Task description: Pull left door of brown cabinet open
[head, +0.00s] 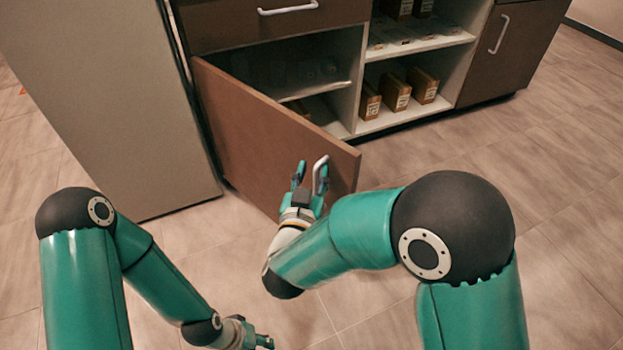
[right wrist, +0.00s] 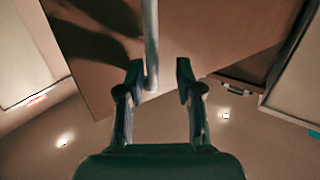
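The left door (head: 260,135) of the brown cabinet (head: 345,15) stands swung well out from the front, with the shelves behind it exposed. Its pale bar handle (head: 321,172) is near the free edge. My right gripper (head: 308,176) is at the handle, fingers apart. In the right wrist view the door (right wrist: 220,35) fills the upper part, and the handle (right wrist: 151,50) reaches down between the open fingertips (right wrist: 158,75), closer to the left one, with a gap to the right one. My left gripper (head: 262,341) is low at the bottom edge, away from the door; its finger opening is unclear.
A tall grey-beige unit (head: 110,90) stands left of the cabinet, beside the door's hinge side. Several brown boxes (head: 396,92) stand on the open shelves. A closed right door (head: 512,45) and a drawer (head: 260,18) have handles. The floor (head: 500,170) at right is clear.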

